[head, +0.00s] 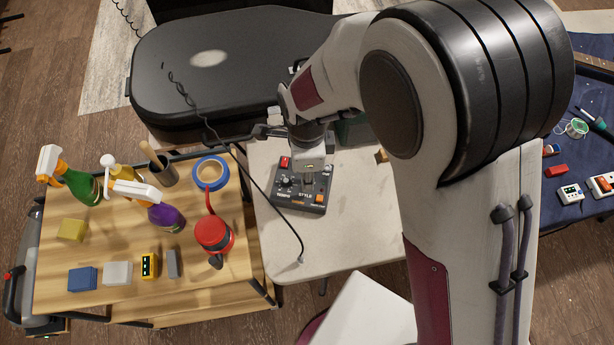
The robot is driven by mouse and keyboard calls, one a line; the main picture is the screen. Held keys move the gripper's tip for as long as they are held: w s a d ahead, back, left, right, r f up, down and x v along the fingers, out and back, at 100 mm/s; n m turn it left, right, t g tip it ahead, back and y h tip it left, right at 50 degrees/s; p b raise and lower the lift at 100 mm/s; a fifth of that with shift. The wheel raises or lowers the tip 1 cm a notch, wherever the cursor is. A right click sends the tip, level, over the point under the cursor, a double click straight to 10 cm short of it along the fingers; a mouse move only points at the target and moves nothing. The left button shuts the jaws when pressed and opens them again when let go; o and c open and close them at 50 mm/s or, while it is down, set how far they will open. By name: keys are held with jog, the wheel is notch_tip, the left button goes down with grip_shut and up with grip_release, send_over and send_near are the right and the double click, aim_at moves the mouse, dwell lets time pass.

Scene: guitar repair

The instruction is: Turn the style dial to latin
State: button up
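The dark control box (288,201) with the style dial lies on the pale table, below the middle of the head view. It has a red part at its upper left, an orange part at its lower right and a dark knob (287,182) on the left. A "STYLE" label shows right of the middle. My gripper (309,174) points down over the upper right of the box, above this label. The style dial is mostly hidden by the gripper or too small to make out. I cannot tell whether the fingers touch it, nor the setting.
A black cable (264,193) crosses the pale table (355,230) left of the box. The wooden cart (105,212) at left holds spray bottles, blue tape (210,173) and a red-and-black item (213,234). A black guitar case (240,60) lies behind. The table's front is clear.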

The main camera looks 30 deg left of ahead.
notch_tip(320, 180, up, 10)
dwell(0.6)
jog(key=shift+f, duration=0.15)
dwell(0.5)
jog(key=s+d+r+n+t, duration=0.1)
jog(key=d+r, duration=0.4)
jog(key=d, duration=0.8)
jog(key=s+d+r+n+t, duration=0.1)
jog(key=d+r+n, duration=0.5)
jog(key=d, duration=0.7)
jog(key=s+d+r+n+t, duration=0.1)
jog(key=d+r+n+t, duration=0.2)
jog(key=d, duration=1)
jog(key=shift+r+n+t, duration=0.3)
jog(key=shift+r, duration=1.45)
